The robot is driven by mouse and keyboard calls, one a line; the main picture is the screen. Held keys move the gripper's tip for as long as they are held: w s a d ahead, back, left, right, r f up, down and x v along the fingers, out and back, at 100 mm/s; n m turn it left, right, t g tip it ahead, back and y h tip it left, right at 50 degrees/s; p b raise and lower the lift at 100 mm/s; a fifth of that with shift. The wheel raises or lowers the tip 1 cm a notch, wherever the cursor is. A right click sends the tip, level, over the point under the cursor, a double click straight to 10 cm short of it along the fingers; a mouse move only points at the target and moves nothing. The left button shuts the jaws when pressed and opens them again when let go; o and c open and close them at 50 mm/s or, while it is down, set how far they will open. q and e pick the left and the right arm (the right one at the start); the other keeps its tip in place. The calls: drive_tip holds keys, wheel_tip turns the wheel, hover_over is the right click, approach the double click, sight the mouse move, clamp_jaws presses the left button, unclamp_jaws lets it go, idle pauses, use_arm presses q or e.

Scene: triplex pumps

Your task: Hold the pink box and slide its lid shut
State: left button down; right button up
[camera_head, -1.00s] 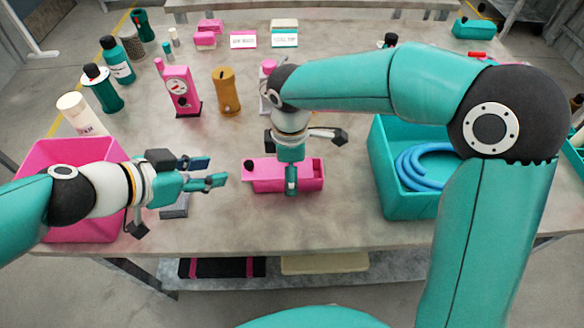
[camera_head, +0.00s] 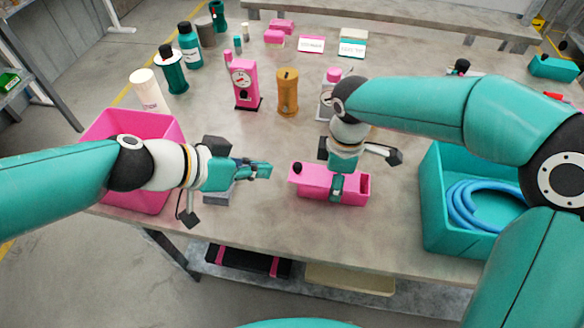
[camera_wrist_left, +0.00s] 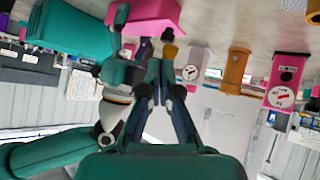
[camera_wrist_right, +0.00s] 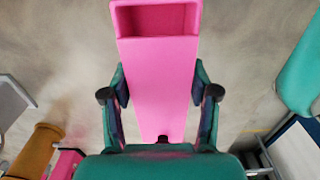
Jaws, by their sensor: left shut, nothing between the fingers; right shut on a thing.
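The pink box (camera_head: 352,196) sits on the table with its long side running left to right. A dark knob (camera_head: 297,167) stands on the lid near the left end. An open gap shows at the right end, and as an open compartment in the right wrist view (camera_wrist_right: 157,20). My right gripper (camera_head: 337,188) comes from above and is shut across the box's middle; its fingers flank the box in the right wrist view (camera_wrist_right: 160,88). My left gripper (camera_head: 268,169) is shut and empty, left of the knob end and apart from it. The box also shows in the left wrist view (camera_wrist_left: 150,15).
A pink bin (camera_head: 165,125) stands at the left, a teal bin (camera_head: 432,205) with a blue hose (camera_head: 480,205) at the right. Behind are a pink gauge unit (camera_head: 245,85), an ochre cylinder (camera_head: 288,95) and bottles. A small grey block (camera_head: 218,195) lies below my left gripper.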

use_arm(q)
drive_tip(key=s+a+r+n+g+h, duration=0.1)
drive_tip(key=s+r+n+g+h, duration=0.1)
drive_tip(key=n, duration=0.8)
drive_tip(key=s+a+r+n+g+h, duration=0.1)
drive_tip(key=s+r+n+g, duration=0.15)
drive_tip(key=n, duration=0.65)
drive_tip(key=w+a+f+n+t+h, duration=0.15)
drive_tip(key=w+a+n, duration=0.25)
drive_tip(key=a+n, duration=0.95)
drive_tip(key=m+t, duration=0.1)
drive_tip(key=m, duration=0.2)
approach(293, 170)
drive_tip(key=shift+y, duration=0.35)
drive_tip(key=x, duration=0.6)
drive_tip(key=shift+d+r, duration=0.1)
drive_tip(key=shift+w+d, duration=0.15)
drive_tip(key=shift+d, duration=0.25)
